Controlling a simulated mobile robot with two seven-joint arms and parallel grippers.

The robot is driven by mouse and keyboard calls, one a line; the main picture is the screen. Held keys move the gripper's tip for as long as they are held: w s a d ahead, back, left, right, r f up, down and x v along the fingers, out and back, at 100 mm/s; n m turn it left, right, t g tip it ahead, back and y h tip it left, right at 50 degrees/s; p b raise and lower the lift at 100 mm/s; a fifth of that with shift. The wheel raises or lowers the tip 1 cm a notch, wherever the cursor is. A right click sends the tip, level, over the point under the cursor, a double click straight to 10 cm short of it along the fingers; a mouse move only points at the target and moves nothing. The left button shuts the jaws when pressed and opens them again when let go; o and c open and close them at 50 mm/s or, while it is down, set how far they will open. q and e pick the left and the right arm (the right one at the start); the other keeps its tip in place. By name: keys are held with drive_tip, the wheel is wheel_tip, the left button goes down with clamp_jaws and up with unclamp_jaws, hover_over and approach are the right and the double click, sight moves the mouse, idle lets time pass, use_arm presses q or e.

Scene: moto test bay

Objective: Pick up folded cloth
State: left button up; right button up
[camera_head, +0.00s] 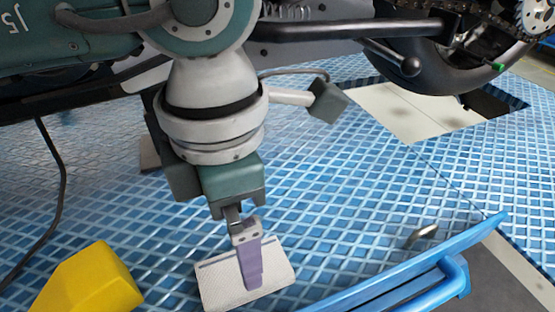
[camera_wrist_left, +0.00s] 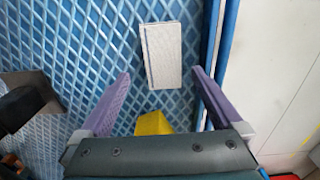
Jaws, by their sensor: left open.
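The folded cloth (camera_head: 225,286) is a white, flat rectangle with a dark line along one edge. It lies on the blue diamond-patterned surface at the bottom centre of the head view. My left gripper (camera_head: 248,272) points down at it, and its purple finger hides the middle of the cloth. In the left wrist view the cloth (camera_wrist_left: 162,55) appears beyond the open purple fingertips, between their lines. Nothing is held between the fingers. I cannot tell the exact height of the fingertips above the cloth. My right gripper is not in view.
A yellow block (camera_head: 92,284) lies left of the cloth. A blue rail (camera_head: 410,278) runs along the right edge. A small metal cylinder (camera_head: 424,233) lies near it. The motorcycle's wheel (camera_head: 440,75) and frame hang above at the back.

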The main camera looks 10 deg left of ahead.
use_arm(q)
drive_tip(key=shift+s+d+f, duration=0.1)
drive_tip(key=shift+f, duration=0.85)
wheel_tip(320, 180, down, 5)
drive_tip(key=shift+s+b, duration=0.1)
drive_tip(key=shift+b, duration=0.45)
drive_tip(key=c, duration=1.1)
drive_tip(key=shift+r, duration=0.1)
wheel_tip(320, 180, up, 20)
drive_tip(key=p, duration=0.3)
